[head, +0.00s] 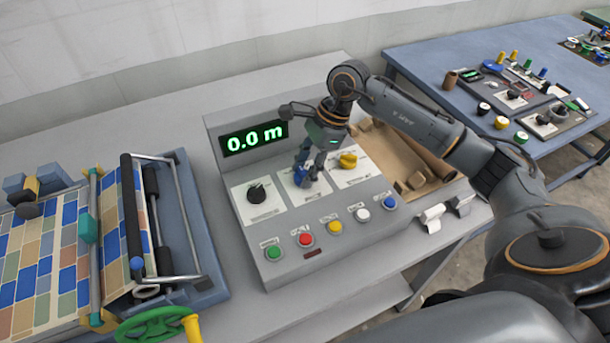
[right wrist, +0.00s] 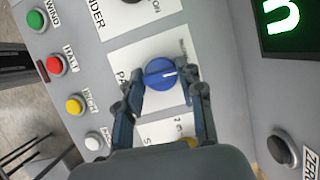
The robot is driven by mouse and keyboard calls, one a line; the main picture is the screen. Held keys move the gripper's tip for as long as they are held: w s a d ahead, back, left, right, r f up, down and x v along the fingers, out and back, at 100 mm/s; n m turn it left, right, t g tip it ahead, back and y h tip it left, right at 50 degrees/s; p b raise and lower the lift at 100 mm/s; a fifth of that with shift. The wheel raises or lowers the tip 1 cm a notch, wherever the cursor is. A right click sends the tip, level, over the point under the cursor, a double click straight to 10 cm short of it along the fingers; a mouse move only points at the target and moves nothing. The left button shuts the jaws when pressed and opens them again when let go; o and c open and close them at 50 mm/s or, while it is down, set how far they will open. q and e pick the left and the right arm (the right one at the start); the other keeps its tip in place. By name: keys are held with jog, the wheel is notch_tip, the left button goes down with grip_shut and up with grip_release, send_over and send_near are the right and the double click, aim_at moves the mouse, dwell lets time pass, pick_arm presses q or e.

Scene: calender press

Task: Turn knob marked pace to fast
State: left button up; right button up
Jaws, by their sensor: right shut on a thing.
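The blue knob (head: 301,179) sits on the middle white plate of the grey console (head: 275,277). The plate's end markings are too small or covered to read. My left gripper is not in view.
A black knob (head: 257,193) and a yellow knob (head: 348,160) flank the blue one. Several coloured push buttons, including a red one (head: 305,240), line the console's front. The display (head: 254,138) reads 0.0 m. A roller press with a green handwheel (head: 152,326) stands left.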

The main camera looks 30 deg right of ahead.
jog(key=m+t+b, duration=0.1)
jog(key=m+b, duration=0.1)
jog(key=m, duration=0.1)
jog(key=shift+f+h, duration=0.15)
jog(key=shift+h, duration=0.15)
jog(key=shift+s+m+t+b, duration=0.1)
jog(key=shift+m+t+b, duration=0.4)
jog(key=shift+m+b, duration=0.55)
jog(key=shift+m, duration=0.25)
jog(key=o, duration=1.2)
jog(key=shift+r, duration=0.25)
jog(key=v, duration=1.1)
jog(key=shift+s+r, duration=0.2)
jog(key=shift+r, duration=0.2)
